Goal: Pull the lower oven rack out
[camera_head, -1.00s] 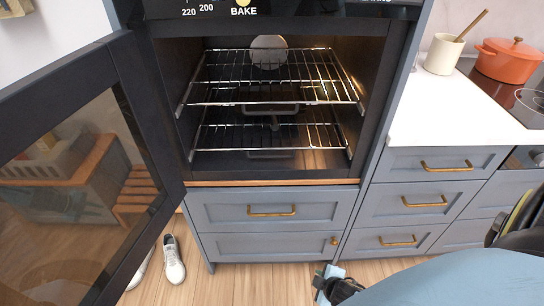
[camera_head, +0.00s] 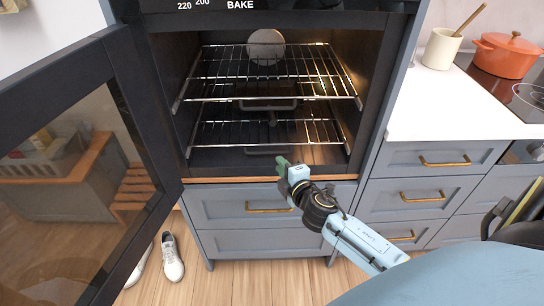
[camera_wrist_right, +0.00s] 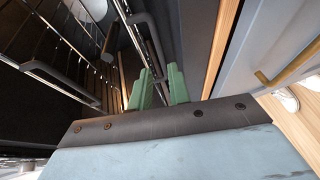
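The lower oven rack (camera_head: 225,136) is a wire shelf inside the open oven, below the upper rack (camera_head: 215,90). A dark handle (camera_head: 266,151) hangs at the middle of its front edge. My right gripper (camera_head: 286,164) is in front of the oven opening, just right of and slightly below that handle. A dark handle bar (camera_wrist_right: 150,32) lies just beyond the fingertips, apparently the lower rack's. Contact cannot be told. My left gripper is not in view.
The oven door (camera_head: 150,120) is swung open to the left. Drawers with brass handles (camera_head: 268,210) lie below the oven. A counter at right holds a cream utensil pot (camera_head: 440,50) and an orange pot (camera_head: 505,55). White shoes (camera_head: 172,258) stand on the floor.

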